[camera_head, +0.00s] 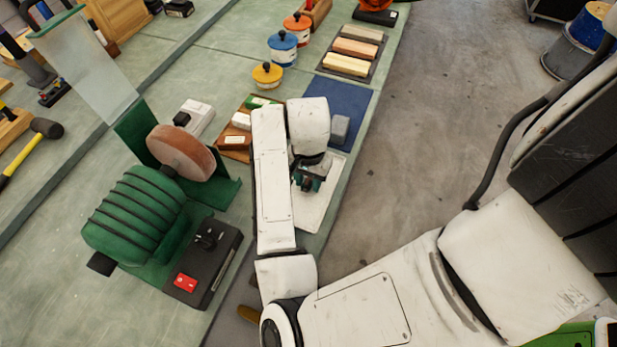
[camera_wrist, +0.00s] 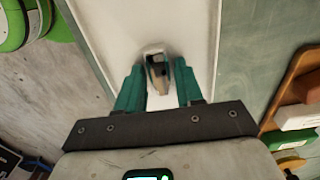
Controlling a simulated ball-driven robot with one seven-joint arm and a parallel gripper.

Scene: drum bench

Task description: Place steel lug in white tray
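The white tray (camera_head: 318,209) lies on the bench under my gripper (camera_head: 308,184) and also fills the upper middle of the wrist view (camera_wrist: 108,30). My gripper has teal fingers (camera_wrist: 158,75), which stand apart. The steel lug (camera_wrist: 156,68), a small dark and silvery piece with a tan part, is between the fingertips, over the white tray surface. A narrow gap seems to show on each side of it. I cannot tell for sure whether it rests on the tray. In the head view my arm and fingers mostly hide it.
A blue mat (camera_head: 347,98) with a grey block (camera_head: 340,128) lies beyond the tray. A green bench grinder (camera_head: 135,215) with a reddish wheel stands to the left. A wooden tray (camera_head: 232,155) with small blocks is behind my arm. Lidded pots (camera_head: 283,48) stand farther back.

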